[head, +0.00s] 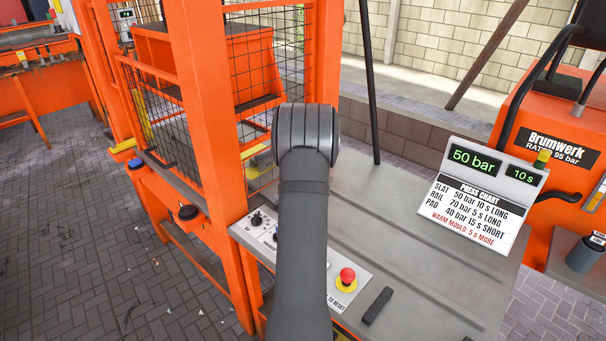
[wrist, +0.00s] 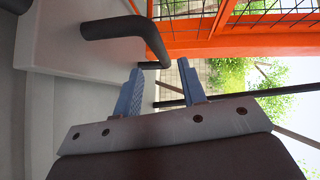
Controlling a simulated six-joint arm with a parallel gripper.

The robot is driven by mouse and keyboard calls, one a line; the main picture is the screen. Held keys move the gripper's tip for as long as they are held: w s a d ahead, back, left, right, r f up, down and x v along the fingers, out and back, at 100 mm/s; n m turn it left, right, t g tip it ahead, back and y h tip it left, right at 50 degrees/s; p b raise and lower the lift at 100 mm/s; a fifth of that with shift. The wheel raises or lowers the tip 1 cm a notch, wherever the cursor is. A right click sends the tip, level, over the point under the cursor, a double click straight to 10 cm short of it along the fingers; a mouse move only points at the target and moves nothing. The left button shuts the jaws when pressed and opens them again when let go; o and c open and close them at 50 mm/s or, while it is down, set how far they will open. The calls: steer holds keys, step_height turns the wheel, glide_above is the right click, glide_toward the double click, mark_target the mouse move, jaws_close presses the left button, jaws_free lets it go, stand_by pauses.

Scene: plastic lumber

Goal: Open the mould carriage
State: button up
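My gripper (wrist: 160,68) shows in the wrist view with its two blue-grey fingers apart. Nothing is between their pads. A thick dark bent handle (wrist: 124,28) is just beyond the fingertips. It runs out from a pale grey block (wrist: 85,38) and its free-looking end comes down near the gap between the tips; whether it touches them I cannot tell. The block may be part of the mould carriage, but I cannot be sure. In the head view my arm hides the gripper and the handle, and I cannot make out the carriage there.
The orange press frame (head: 205,130) with black mesh stands at the left. The grey bench (head: 425,270) carries control knobs (head: 257,219), a red stop button (head: 347,277), a black bar (head: 377,305) and a press chart sign (head: 472,200). An orange Brumwerk machine (head: 550,120) is at right.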

steer(key=w, duration=0.4)
steer(key=w+f, duration=0.1)
steer(key=w, duration=0.2)
steer(key=shift+w, duration=0.1)
jaws_close()
